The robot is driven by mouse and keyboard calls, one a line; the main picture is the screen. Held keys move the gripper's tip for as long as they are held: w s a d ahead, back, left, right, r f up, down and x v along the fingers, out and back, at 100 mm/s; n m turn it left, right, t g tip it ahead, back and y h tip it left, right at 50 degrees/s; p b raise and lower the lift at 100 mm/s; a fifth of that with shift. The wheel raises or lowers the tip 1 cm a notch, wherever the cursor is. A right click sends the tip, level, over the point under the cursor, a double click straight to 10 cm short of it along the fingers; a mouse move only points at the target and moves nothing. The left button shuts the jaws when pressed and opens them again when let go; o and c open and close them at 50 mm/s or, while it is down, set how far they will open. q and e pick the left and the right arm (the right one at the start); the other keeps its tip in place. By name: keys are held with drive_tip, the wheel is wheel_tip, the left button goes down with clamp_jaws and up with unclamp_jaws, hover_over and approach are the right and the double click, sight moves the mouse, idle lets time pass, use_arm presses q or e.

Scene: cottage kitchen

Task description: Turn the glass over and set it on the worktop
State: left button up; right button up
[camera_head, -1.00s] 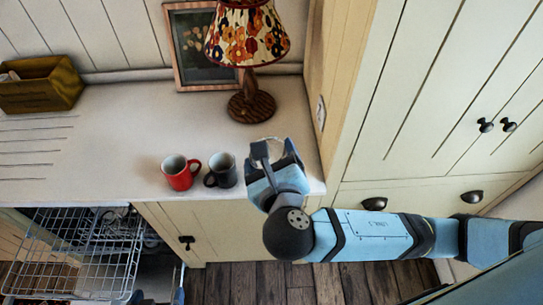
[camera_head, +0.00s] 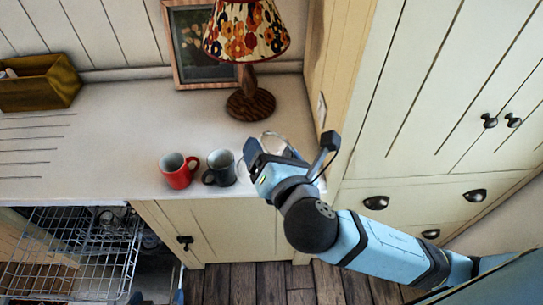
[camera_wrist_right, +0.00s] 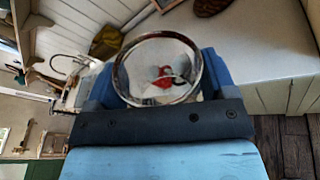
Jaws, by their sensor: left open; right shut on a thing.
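The clear glass (camera_head: 272,139) is partly hidden behind my right gripper (camera_head: 279,158) in the head view. In the right wrist view it shows as a round, clear rim (camera_wrist_right: 158,38) between the fingers, with the mugs seen through it. My right gripper is shut on the glass near the right end of the white worktop (camera_head: 130,115). I cannot tell whether the glass touches the worktop. What look like the fingertips of my left gripper (camera_head: 157,297) show apart at the bottom edge of the head view, away from the glass.
A red mug (camera_head: 177,172) and a dark grey mug (camera_head: 220,169) stand left of my right gripper. A lamp (camera_head: 250,104) and a framed picture (camera_head: 188,65) stand behind. A wooden box (camera_head: 40,88) is far left. An open dishwasher rack (camera_head: 75,250) is below. The worktop's middle is clear.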

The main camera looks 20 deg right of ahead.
drive_tip(key=shift+r, duration=0.1)
drive_tip(key=shift+m, duration=0.3)
drive_tip(key=shift+f+m+y+b, duration=0.25)
drive_tip(key=shift+m+y+b, duration=0.05)
drive_tip(key=shift+m+b, duration=0.1)
drive_tip(key=m+b, duration=0.2)
drive_tip(key=m, duration=0.1)
drive_tip(key=shift+f+t+y, duration=0.1)
drive_tip(key=shift+t+y, duration=0.2)
drive_tip(key=shift+t, duration=0.1)
drive_tip(key=shift+m, duration=0.7)
drive_tip(key=shift+r+m, duration=0.3)
drive_tip(key=shift+r, duration=0.05)
drive_tip(key=shift+f+b, duration=0.1)
drive_tip(key=shift+b, duration=0.2)
